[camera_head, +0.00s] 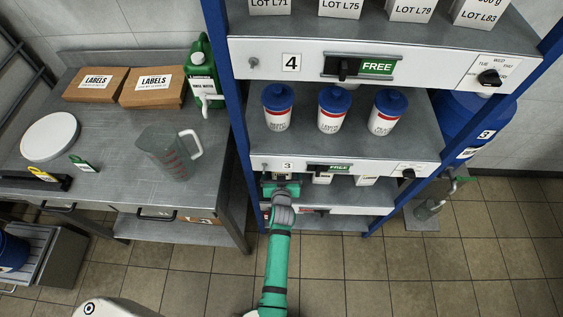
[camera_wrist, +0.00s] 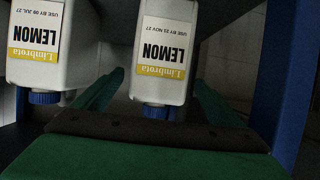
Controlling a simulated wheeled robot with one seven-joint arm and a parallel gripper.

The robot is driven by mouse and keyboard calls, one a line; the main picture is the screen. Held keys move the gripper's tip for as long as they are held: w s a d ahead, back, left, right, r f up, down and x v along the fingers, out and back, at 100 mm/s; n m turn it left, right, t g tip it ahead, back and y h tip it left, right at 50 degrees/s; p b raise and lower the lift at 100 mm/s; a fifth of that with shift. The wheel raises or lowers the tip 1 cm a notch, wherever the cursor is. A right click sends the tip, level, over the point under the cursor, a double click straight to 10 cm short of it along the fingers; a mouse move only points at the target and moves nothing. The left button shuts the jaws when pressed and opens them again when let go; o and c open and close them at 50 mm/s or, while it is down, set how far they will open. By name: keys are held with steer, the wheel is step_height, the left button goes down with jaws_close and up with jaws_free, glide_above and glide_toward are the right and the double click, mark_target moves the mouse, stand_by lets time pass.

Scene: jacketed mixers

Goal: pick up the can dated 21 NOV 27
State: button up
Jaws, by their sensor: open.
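In the wrist view, a white can (camera_wrist: 163,55) with a blue cap and a yellow-banded LEMON label appears upside down. Its small date seems to read 21 NOV 27, though the day's last digit is hard to make out. It stands between the green fingers of my gripper (camera_wrist: 158,82), which are open and apart from its sides. A similar LEMON can (camera_wrist: 45,45), marked 09 JUL 27, is to the left, outside the fingers. In the head view, my gripper (camera_head: 281,181) reaches into the shelf below the level marked 3 and hides what is before it.
Other white packs (camera_head: 366,181) stand farther right on that shelf. The panel (camera_head: 375,168) of level 3 is just above my gripper. Blue rack posts (camera_head: 232,110) stand at the sides. White-and-blue tubs (camera_head: 334,110) are one level up. A steel bench (camera_head: 110,200) is on the left.

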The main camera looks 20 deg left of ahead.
steer(key=x, duration=0.5)
steer(key=shift+w+f, duration=0.1)
steer(key=shift+w, duration=0.3)
steer(key=shift+c, duration=0.2)
steer(key=c, duration=2.1)
steer(key=shift+w+r, duration=0.15)
steer(key=shift+r, duration=0.15)
